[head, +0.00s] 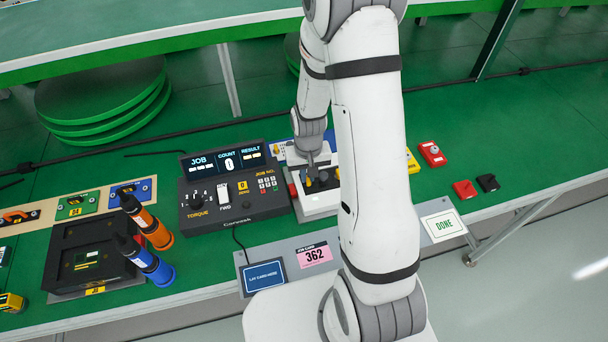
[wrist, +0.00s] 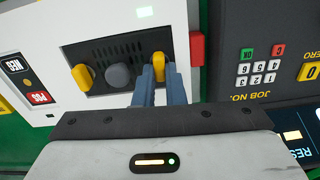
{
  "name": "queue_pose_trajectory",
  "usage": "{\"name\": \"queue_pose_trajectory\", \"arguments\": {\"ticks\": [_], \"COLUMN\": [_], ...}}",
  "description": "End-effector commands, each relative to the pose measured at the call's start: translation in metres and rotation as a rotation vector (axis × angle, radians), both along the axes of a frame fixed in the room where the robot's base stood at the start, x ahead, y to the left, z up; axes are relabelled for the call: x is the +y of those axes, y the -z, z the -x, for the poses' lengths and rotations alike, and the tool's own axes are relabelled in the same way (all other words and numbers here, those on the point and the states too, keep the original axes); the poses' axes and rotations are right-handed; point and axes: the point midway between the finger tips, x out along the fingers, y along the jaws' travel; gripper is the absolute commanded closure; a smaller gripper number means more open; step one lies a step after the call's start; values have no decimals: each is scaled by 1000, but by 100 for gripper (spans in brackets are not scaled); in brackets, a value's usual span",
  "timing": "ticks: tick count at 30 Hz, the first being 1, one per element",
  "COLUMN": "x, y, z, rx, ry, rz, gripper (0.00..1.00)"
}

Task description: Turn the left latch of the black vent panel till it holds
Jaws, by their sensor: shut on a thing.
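The black vent panel (wrist: 105,52) is set in a white unit, with slots along it and a grey round knob (wrist: 119,76) in its middle. In the wrist view a yellow latch (wrist: 158,62) sits at its right end and another yellow latch (wrist: 82,77) at its left end. The wrist view is turned round against the head view, so the wrist-right latch is the left one. My gripper (wrist: 157,75) is shut on that latch, one blue-grey finger on each side. In the head view my gripper (head: 312,176) is over the panel, and my arm hides its right part.
The white unit (head: 318,206) stands beside the black controller (head: 236,207) with its keypad. A red block (wrist: 197,50) lies close beside the held latch. Red and black pieces (head: 465,189) lie to the right, and two screwdrivers (head: 150,226) stand on the left.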

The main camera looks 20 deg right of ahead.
Motion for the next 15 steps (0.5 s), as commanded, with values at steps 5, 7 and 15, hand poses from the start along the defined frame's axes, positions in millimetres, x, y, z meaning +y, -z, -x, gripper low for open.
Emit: {"name": "queue_pose_trajectory", "arguments": {"ticks": [5,7,15], "x": [-1,-2,-3], "y": [3,3,3], "z": [0,0,1], "rx": [0,0,0], "ry": [120,179,423], "rz": [0,0,0], "gripper": [100,100,100]}}
